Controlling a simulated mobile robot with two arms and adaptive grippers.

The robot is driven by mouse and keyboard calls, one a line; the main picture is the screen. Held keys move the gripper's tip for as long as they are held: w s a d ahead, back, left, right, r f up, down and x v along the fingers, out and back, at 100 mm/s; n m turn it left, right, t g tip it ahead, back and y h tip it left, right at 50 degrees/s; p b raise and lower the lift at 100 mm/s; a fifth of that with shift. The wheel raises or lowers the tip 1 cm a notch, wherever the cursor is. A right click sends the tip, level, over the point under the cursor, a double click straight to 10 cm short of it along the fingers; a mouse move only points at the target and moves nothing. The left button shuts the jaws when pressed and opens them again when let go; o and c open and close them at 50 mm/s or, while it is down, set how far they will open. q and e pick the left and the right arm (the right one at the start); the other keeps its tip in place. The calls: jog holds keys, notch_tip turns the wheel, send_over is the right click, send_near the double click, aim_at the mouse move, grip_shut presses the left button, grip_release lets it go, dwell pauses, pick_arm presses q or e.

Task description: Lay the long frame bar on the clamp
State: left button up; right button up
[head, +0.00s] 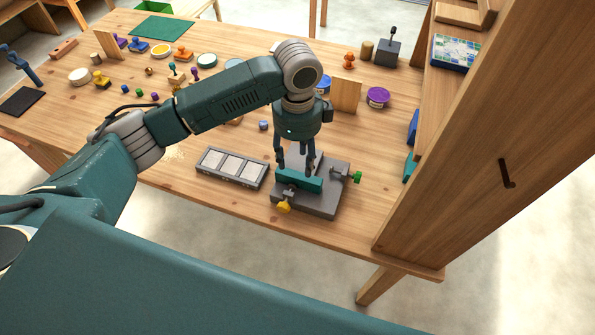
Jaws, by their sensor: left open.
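A grey clamp (318,208) with a yellow knob and a green knob stands near the front edge of the wooden table. A long teal bar (300,182), which looks like the frame bar, lies across the clamp's left part. My left gripper (295,167) points down right over the bar. Its two fingers are apart, one near each end of the bar, and it is open. The fingertips are close to the bar; I cannot tell if they touch it. My right gripper is not in view.
A grey tray with pale square panels (232,167) lies just left of the clamp. A tall wooden shelf side (490,130) rises at the right. Several stamps, jars and small blocks cover the back and left of the table (200,214).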

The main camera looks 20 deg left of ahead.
pick_arm(q)
jog(key=shift+r+b, duration=0.4)
jog(key=shift+r, duration=2.25)
